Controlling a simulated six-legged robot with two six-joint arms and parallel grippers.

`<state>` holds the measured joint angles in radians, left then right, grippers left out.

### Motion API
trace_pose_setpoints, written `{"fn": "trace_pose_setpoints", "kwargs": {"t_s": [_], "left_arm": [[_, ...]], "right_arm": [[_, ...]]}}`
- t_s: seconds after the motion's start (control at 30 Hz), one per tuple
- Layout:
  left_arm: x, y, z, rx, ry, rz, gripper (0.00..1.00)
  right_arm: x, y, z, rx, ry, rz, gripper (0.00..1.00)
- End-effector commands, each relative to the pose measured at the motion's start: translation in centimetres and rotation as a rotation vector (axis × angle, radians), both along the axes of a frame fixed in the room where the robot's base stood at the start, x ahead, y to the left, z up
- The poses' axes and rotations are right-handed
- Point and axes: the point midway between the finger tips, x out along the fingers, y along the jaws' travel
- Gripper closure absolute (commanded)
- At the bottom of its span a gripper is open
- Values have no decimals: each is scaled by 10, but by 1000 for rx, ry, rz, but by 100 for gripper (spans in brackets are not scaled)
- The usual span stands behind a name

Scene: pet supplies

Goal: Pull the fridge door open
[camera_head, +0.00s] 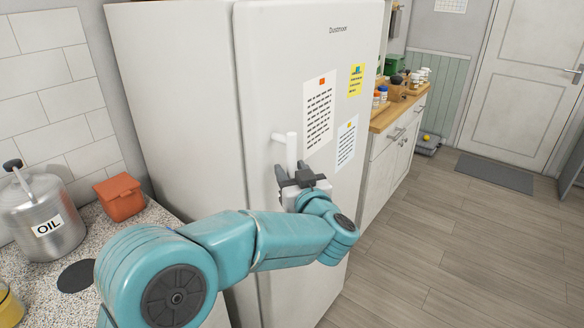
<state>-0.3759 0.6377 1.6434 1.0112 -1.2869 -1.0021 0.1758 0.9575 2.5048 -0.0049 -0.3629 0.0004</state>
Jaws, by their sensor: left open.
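The white fridge (170,85) stands in the middle of the view, and its door (270,70) looks closed. Papers with print and a yellow note are stuck on the door. A white vertical handle (291,150) sticks out from the door's left part. My left gripper (297,172) is open at the lower end of the handle, with its dark fingers on or very near it. The picture does not show clearly whether the fingers touch the handle. My teal left arm covers the lower part of the door. My right gripper is not in view.
The wooden floor (440,255) at the right is clear up to a grey mat (495,173).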

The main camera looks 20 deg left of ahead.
Motion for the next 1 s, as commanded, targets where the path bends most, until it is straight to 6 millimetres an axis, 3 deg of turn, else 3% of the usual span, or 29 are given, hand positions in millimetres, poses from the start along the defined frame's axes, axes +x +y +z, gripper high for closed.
{"fn": "trace_pose_setpoints", "kwargs": {"t_s": [0.3,0.33,0.47,1.0], "left_arm": [[6,3,0,0,0,-1,54],[6,2,0,0,0,-1,58],[6,2,0,0,0,0,100],[4,-1,-1,-2,4,25,100]], "right_arm": [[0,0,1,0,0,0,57],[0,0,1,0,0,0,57],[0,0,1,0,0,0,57],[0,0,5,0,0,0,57]]}}
